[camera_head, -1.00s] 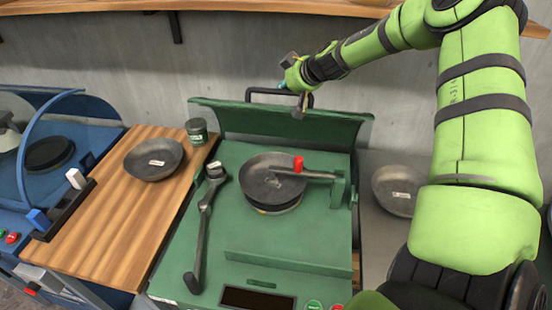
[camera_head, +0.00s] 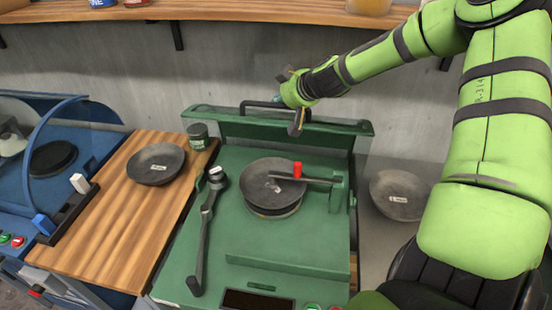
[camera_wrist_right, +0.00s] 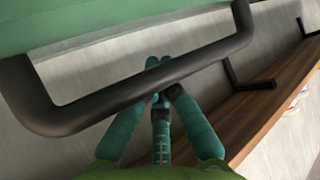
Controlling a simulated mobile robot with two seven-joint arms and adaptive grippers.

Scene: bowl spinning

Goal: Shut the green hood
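The green hood (camera_head: 240,125) stands raised at the back of the green machine (camera_head: 210,255). A dark bar handle (camera_head: 262,103) is on its top edge, and the handle crosses the right wrist view (camera_wrist_right: 100,108). My right gripper (camera_head: 279,100) is at this handle. In the right wrist view its teal fingers (camera_wrist_right: 155,75) are drawn together, and the bar passes in front of them near their tips. I cannot tell whether they touch the bar. My left gripper is not in view.
A dark pan (camera_head: 272,185) sits on the machine's burner under a red-knobbed arm, with a dark lever (camera_head: 205,230) to its left. A bowl (camera_head: 155,163) and green can (camera_head: 198,136) stand on the wooden counter (camera_head: 110,220). Another bowl (camera_head: 398,193) is at right. A shelf (camera_head: 230,14) runs above.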

